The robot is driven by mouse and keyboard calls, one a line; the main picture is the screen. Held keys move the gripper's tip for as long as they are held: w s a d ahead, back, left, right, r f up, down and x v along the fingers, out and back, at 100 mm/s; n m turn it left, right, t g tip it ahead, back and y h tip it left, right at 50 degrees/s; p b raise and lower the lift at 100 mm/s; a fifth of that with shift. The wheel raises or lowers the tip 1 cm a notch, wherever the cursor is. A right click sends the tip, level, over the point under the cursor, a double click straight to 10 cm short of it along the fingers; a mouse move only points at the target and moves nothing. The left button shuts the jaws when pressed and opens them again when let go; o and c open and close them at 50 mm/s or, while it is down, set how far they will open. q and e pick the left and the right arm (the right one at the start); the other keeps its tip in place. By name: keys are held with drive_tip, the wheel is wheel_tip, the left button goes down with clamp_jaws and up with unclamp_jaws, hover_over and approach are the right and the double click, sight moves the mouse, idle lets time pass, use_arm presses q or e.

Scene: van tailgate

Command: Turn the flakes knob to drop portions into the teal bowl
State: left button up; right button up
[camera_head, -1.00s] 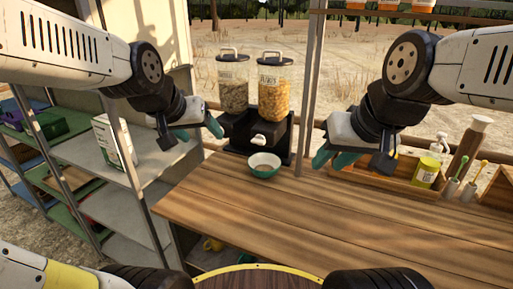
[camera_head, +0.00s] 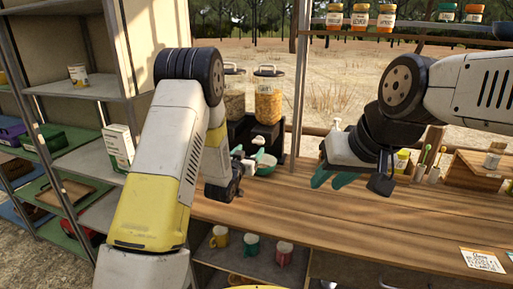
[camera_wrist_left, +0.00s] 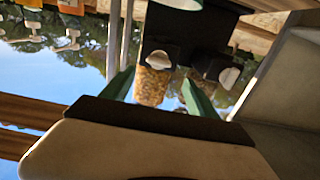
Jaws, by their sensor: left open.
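The flakes dispenser (camera_head: 268,102) stands at the back of the wooden counter, with a darker-filled dispenser (camera_head: 235,100) left of it. The flakes knob (camera_wrist_left: 158,60) is pale and shows between my left fingers in the upside-down left wrist view; the other knob (camera_wrist_left: 229,77) is right of it. The teal bowl (camera_head: 266,167) sits before the dispenser, partly behind my left gripper (camera_head: 247,157). In the wrist view the left gripper (camera_wrist_left: 160,93) is open and empty, apart from the knob. My right gripper (camera_head: 333,179) appears open and empty over the counter.
Grey shelves (camera_head: 80,158) stand at the left. Several mugs (camera_head: 252,245) are on a shelf below the counter. The counter's middle right is clear apart from a card (camera_head: 482,260).

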sight(258, 142)
use_arm(q)
drive_tip(key=x, duration=0.7)
drive_tip(key=shift+w+d, duration=0.2)
drive_tip(key=shift+w, duration=0.15)
drive_tip(key=c, duration=1.4)
drive_tip(key=shift+o, duration=0.2)
drive_tip(key=shift+m, duration=0.3)
